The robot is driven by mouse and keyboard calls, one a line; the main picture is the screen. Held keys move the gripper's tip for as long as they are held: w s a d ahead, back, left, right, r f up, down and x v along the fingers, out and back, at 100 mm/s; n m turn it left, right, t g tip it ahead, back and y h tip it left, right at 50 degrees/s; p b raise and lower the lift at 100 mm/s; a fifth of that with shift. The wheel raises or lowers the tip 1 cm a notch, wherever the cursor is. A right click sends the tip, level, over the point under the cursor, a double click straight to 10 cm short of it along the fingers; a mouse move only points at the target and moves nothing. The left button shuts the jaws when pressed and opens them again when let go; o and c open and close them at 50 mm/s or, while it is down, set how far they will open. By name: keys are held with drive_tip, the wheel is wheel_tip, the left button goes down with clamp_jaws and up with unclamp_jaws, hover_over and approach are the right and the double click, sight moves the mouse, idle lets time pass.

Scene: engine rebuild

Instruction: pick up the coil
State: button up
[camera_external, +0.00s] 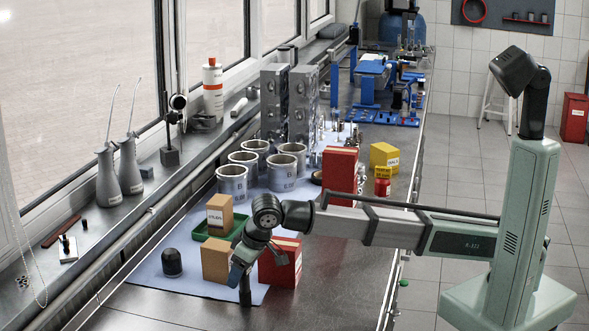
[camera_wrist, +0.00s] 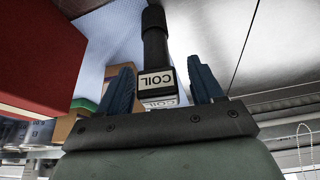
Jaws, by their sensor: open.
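The coil (camera_wrist: 155,40) is a black stick with a blocky head that bears a white "COIL" label. In the wrist view its head is between my two blue fingers, with a visible gap on each side. A second white face with the same lettering shows just below the head. In the external view the coil (camera_external: 245,291) is a dark upright shape at the front edge of the pale blue mat (camera_external: 205,286). My gripper (camera_external: 240,270) is right above it, open and empty; it also shows in the wrist view (camera_wrist: 164,88). The fingers partly hide the coil in the external view.
A red box (camera_external: 280,262) stands close on the right and a cardboard box (camera_external: 216,260) close on the left. A black cap-like part (camera_external: 172,263) is farther left. Grey cylinders (camera_external: 232,184) stand behind. Bare bench top (camera_external: 330,290) lies to the right.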

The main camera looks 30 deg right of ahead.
drive_tip(key=c, duration=1.1)
